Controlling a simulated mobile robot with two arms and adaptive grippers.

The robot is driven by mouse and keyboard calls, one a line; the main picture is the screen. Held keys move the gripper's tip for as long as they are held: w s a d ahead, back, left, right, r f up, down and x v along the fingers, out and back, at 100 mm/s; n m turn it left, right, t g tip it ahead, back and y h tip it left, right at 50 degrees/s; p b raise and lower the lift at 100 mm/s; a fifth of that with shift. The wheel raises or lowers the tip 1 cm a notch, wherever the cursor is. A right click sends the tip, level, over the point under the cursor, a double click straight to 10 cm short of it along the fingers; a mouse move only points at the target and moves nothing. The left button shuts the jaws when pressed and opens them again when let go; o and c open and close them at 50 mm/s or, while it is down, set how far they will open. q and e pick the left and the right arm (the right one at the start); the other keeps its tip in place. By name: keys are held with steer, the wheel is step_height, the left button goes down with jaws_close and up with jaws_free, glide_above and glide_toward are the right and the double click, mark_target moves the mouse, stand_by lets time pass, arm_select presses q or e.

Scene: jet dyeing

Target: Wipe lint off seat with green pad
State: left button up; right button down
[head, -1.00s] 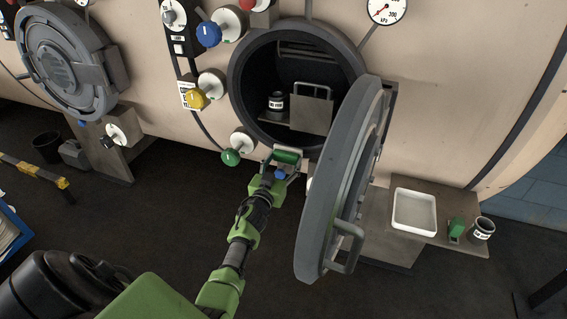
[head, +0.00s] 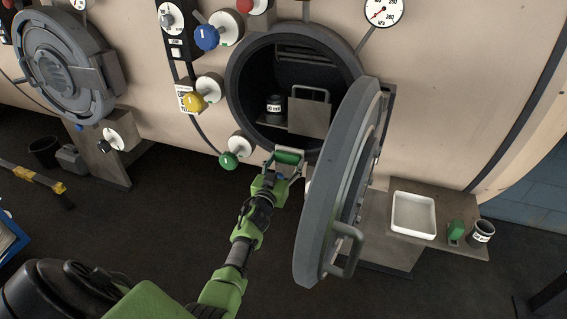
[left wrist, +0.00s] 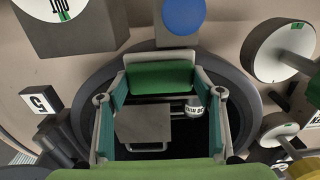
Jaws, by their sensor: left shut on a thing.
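My left gripper (head: 286,163) is shut on a green pad (head: 289,157), just in front of the lower rim of the open round port. In the left wrist view the pad (left wrist: 160,77) spans between the fingertips, with the port behind it. The seat is the dark grey ring (head: 238,66) around the port opening; lint on it is too small to make out. Whether the pad touches the ring I cannot tell. The round door (head: 335,190) stands swung open to the right of the gripper. My right gripper is not in view.
Inside the port are a dark labelled can (head: 274,104) and a grey plate with a handle (head: 309,116). Coloured valve knobs, including a green one (head: 228,160), line the left side. A side shelf holds a white tray (head: 413,215), a green block (head: 455,231) and a can (head: 482,233).

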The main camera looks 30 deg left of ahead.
mark_target(296, 162)
arm_select(q)
steer(key=shift+w+d, duration=0.2)
steer(key=shift+d, duration=0.65)
steer(key=shift+w+d, duration=0.15)
steer(key=shift+d, duration=0.65)
steer(key=shift+a+r, duration=0.1)
steer(key=shift+a, duration=0.05)
steer(key=shift+s+a+r, duration=0.1)
steer(key=shift+s+a, duration=0.1)
steer(key=shift+a, duration=0.75)
steer(key=shift+s+a+r, duration=0.1)
steer(key=shift+s+a, duration=0.05)
steer(key=shift+a, duration=0.8)
steer(key=shift+s+d+f+p, duration=0.15)
steer(key=shift+s+f+p, duration=0.05)
steer(key=shift+s+p, duration=0.45)
steer(key=p+v, duration=0.1)
steer(key=v, duration=0.2)
steer(key=shift+s+d+p, duration=0.15)
steer(key=shift+s+p, duration=0.1)
steer(key=shift+p, duration=0.15)
steer(key=shift+s+f, duration=0.1)
steer(key=shift+s, duration=0.35)
steer(key=shift+d, duration=0.1)
